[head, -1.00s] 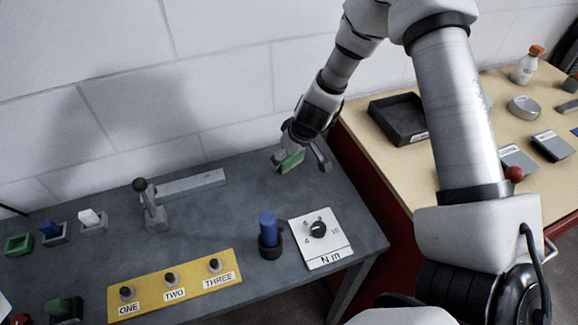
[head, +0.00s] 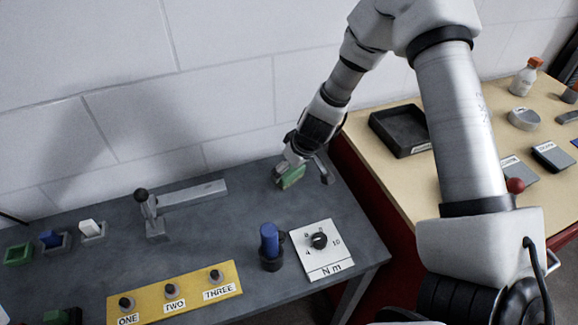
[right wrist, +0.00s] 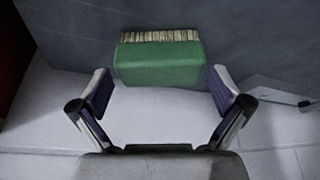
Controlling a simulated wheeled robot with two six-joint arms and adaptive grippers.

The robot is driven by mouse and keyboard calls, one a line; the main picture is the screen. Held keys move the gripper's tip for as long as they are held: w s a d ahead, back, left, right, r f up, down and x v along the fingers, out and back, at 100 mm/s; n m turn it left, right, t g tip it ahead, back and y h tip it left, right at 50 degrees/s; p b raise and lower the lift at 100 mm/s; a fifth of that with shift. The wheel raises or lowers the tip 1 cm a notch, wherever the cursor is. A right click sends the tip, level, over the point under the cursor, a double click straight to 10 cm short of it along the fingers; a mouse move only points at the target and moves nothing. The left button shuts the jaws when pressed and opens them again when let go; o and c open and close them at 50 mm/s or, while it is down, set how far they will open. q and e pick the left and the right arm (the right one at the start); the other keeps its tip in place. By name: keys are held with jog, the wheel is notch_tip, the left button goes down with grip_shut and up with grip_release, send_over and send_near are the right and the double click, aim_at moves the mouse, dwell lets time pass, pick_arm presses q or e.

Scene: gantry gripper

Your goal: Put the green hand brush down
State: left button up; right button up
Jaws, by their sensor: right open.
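The green hand brush (head: 291,177) lies at the back right of the grey table (head: 215,226), near the wall. My right gripper (head: 300,175) is just over it, and its arm hides part of it. In the right wrist view the brush (right wrist: 160,62) shows its green block and a row of pale bristles. It sits between and just beyond the fingertips of my right gripper (right wrist: 158,88), with a gap on each side. The right gripper is open. My left gripper is not in view.
A lever (head: 151,210), a yellow panel with three knobs (head: 195,291), a blue peg in a black holder (head: 270,241) and a white dial plate (head: 323,262) stand on the table. A wooden table with a black tray (head: 395,140) is at right. Grey surface left of the brush is clear.

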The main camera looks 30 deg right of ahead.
jog(key=p+v, duration=0.6)
jog(key=v, duration=0.4)
jog(key=shift+r, duration=0.2)
jog(key=shift+s, duration=0.1)
jog(key=shift+s, duration=0.1)
